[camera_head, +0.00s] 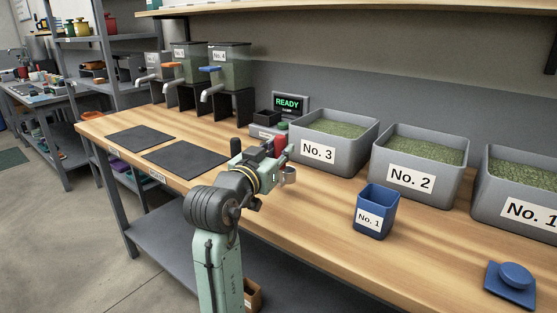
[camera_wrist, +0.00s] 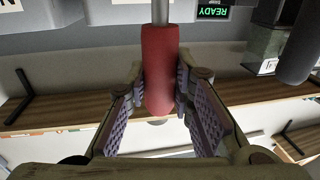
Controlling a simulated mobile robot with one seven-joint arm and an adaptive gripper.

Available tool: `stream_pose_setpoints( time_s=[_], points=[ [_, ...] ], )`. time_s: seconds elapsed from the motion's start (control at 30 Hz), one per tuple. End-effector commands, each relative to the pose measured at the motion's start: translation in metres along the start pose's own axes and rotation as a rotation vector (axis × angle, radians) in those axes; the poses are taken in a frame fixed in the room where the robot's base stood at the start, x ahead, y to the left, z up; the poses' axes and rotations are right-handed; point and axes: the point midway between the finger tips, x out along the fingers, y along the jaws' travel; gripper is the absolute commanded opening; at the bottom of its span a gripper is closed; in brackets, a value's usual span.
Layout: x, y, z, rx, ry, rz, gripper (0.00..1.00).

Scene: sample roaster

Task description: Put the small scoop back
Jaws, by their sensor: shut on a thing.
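The small scoop shows as a red handle (camera_wrist: 160,70) with a grey metal shaft in the wrist view. My gripper (camera_wrist: 160,100) is shut on this handle, with a finger pad on either side. The scoop's bowl is out of the wrist view. In the head view my gripper (camera_head: 272,162) is above the wooden bench, in front of the grey bin No. 3 (camera_head: 318,152), and a bit of the red handle (camera_head: 281,145) shows at it. I cannot make out a resting place for the scoop.
Grey bins No. 2 (camera_head: 412,180) and No. 1 (camera_head: 520,212) hold green beans. A blue cup No. 1 (camera_head: 372,218) and a blue lid (camera_head: 512,281) stand in front. A scale reading READY (camera_head: 288,103) is behind my gripper. Two dark mats (camera_head: 185,159) lie left.

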Motion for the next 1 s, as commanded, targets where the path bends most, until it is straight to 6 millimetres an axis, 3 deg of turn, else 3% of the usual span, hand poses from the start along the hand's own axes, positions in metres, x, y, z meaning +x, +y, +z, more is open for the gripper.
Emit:
stream_pose_setpoints(
  time_s=[0.1,0.4,0.77,0.8,1.0],
  points=[
    [0.005,-0.004,0.002,0.000,0.001,0.000,0.00],
    [0.005,-0.004,0.035,-0.001,0.000,0.000,0.00],
    [0.004,-0.004,0.040,0.000,0.001,0.000,0.00],
    [0.004,-0.004,0.040,0.000,0.001,0.000,0.22],
    [0.004,-0.004,0.039,0.000,0.000,0.000,0.36]
  ],
)
